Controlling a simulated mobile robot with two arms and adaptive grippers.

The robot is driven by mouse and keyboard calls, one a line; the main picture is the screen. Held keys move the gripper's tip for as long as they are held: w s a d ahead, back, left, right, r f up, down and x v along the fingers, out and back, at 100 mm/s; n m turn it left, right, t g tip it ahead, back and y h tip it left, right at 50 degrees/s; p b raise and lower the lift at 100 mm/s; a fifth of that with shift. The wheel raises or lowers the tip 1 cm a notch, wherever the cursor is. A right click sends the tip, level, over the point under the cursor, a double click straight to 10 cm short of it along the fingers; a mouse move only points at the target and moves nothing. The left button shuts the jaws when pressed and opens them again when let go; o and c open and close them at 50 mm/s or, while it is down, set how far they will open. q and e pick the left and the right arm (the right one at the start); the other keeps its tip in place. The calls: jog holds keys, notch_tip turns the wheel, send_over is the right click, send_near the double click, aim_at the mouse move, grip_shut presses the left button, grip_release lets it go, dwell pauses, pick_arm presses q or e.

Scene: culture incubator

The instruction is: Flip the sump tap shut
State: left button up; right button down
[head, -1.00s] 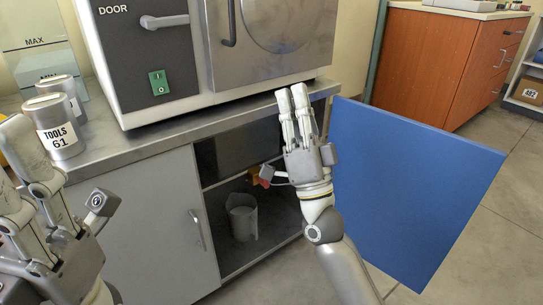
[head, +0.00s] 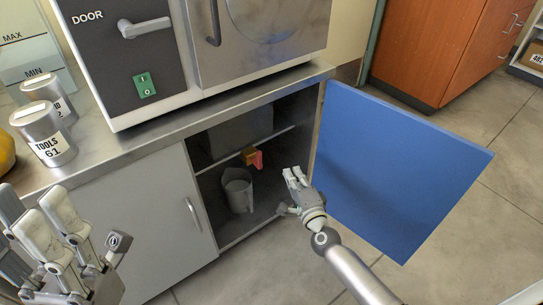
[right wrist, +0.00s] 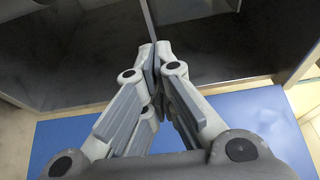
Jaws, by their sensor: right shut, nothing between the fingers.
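The sump tap shows inside the open cabinet as a small brass body (head: 248,156) with a red lever (head: 258,160) hanging at its right side. My right gripper (head: 293,177) is shut and empty. It is at the cabinet opening, right of and below the tap in the head view, apart from it. In the right wrist view its fingertips (right wrist: 154,52) meet against the dark cabinet interior, and I cannot make out the tap there. My left gripper (head: 48,220) is at the lower left in front of the grey door; its jaw state is unclear.
The blue door (head: 400,165) stands open at the right. A grey jug (head: 238,190) stands on the cabinet floor below the tap. The steel counter (head: 100,160) carries the incubator (head: 130,60) and metal tins (head: 50,140). The closed grey door (head: 130,220) is at left.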

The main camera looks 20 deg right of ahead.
aim_at(257, 158)
jog(key=shift+w, duration=0.1)
jog(key=w+a+b, duration=0.2)
jog(key=w+a, duration=0.2)
jog(key=w, duration=0.4)
jog(key=shift+w+b, duration=0.25)
jog(key=shift+b, duration=0.05)
jog(key=shift+n, duration=0.3)
